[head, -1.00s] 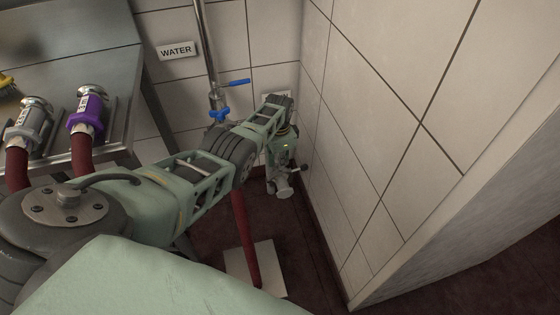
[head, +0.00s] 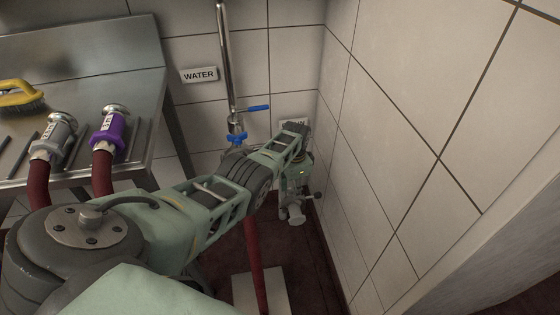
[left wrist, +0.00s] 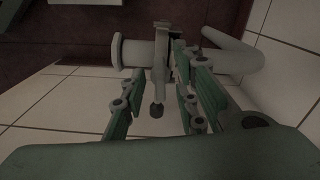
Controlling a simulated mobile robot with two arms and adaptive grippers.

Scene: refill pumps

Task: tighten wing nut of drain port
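The drain port (left wrist: 237,57) is a grey bent pipe with a flanged end, in the left wrist view. A clamp (left wrist: 160,55) circles it, with a bolt ending in a dark knob (left wrist: 157,111); I cannot tell which part is the wing nut. My left gripper (left wrist: 156,80) has its green fingers apart, on either side of the clamp and bolt. I cannot tell whether a finger touches them. In the head view the drain port (head: 296,218) is low in the corner, below my left gripper (head: 293,190), and partly hidden by it. My right gripper is not in view.
Tiled walls (head: 400,150) meet close beside my left gripper. A water pipe (head: 224,60) with a blue-handled valve (head: 257,108) rises behind my arm. A steel table (head: 120,65) at left holds a yellow brush (head: 22,94) and grey and purple hose couplings. A red hose (head: 254,270) hangs below.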

